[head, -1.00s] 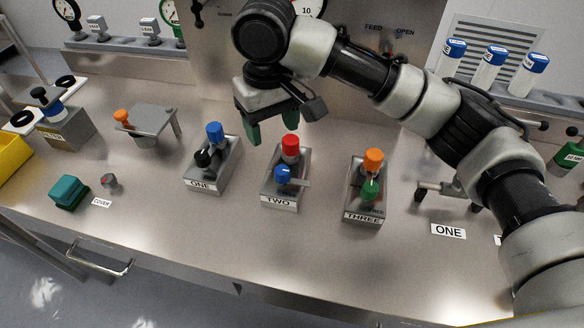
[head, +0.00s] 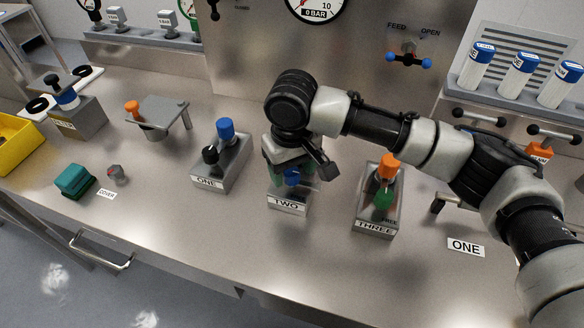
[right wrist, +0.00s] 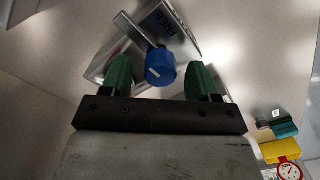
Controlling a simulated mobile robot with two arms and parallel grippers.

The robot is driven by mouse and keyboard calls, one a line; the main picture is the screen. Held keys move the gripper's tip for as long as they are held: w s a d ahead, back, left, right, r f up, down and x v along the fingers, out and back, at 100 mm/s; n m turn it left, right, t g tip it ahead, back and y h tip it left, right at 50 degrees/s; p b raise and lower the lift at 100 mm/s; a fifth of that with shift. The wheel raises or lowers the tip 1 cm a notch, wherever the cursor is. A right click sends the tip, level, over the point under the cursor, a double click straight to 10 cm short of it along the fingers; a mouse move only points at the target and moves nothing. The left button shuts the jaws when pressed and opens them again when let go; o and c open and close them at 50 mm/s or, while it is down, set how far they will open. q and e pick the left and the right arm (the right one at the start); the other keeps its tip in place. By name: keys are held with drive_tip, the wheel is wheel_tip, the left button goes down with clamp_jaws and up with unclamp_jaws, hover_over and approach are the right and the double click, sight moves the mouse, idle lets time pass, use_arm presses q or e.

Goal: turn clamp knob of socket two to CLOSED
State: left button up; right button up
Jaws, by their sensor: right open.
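Socket two (head: 288,205) is a grey block with a "TWO" label in the middle of the steel bench. In the right wrist view the blue knob (right wrist: 160,68), with a white mark, lies between the two green fingers of the open right gripper (right wrist: 160,80); I see no clear contact. A plate reading "FREE" (right wrist: 168,24) shows beside it. The red top of socket two is hidden behind my gripper and wrist. My left gripper is not in view.
Socket one (head: 222,165), with blue and black tops, stands to the left. A gauge panel (head: 350,60) rises behind. The bench front is clear.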

drive_tip(key=shift+f, duration=0.3)
